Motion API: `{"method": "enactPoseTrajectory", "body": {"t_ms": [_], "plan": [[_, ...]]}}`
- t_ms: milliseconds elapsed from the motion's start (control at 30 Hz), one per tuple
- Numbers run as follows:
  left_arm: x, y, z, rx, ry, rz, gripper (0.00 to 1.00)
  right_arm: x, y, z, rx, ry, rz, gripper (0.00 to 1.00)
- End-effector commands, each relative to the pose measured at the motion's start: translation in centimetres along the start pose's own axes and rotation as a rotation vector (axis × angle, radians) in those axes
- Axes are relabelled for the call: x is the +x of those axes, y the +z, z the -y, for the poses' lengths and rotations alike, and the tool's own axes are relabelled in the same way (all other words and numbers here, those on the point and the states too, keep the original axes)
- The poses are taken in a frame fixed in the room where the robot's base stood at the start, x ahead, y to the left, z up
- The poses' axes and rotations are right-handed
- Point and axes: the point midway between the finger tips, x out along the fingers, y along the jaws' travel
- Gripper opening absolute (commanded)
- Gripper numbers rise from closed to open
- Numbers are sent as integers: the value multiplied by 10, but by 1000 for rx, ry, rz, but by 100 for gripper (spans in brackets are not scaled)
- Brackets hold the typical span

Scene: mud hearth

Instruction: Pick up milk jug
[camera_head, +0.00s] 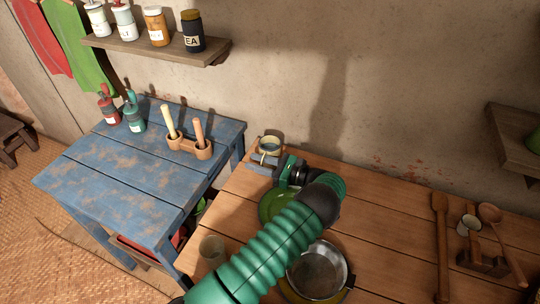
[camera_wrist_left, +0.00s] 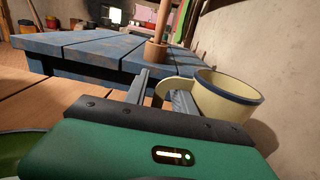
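The milk jug, a cream vessel with a dark blue rim (camera_head: 269,146), stands at the back left corner of the wooden counter by the wall. In the left wrist view the jug (camera_wrist_left: 228,98) is just beyond the fingers on the right, with its curved handle toward me. My left gripper (camera_head: 262,163) is at the jug's near side. In the left wrist view its fingers (camera_wrist_left: 162,86) are apart, and the handle shows between them. I cannot tell whether they touch it. My green arm hides part of the counter. My right gripper is not in view.
A blue table (camera_head: 120,180) with a wooden holder and bottles stands to the left. Wooden utensils (camera_head: 440,235) lie at the right.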

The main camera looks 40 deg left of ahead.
Motion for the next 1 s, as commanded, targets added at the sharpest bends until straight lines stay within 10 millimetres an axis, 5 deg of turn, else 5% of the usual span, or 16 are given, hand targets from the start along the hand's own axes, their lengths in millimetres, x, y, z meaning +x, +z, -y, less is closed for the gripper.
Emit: {"method": "enactPoseTrajectory", "body": {"t_ms": [267,500,1000], "plan": [[7,0,0,0,0,0,31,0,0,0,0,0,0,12],[7,0,0,0,0,0,0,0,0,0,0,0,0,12],[7,0,0,0,-1,0,0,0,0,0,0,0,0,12]]}}
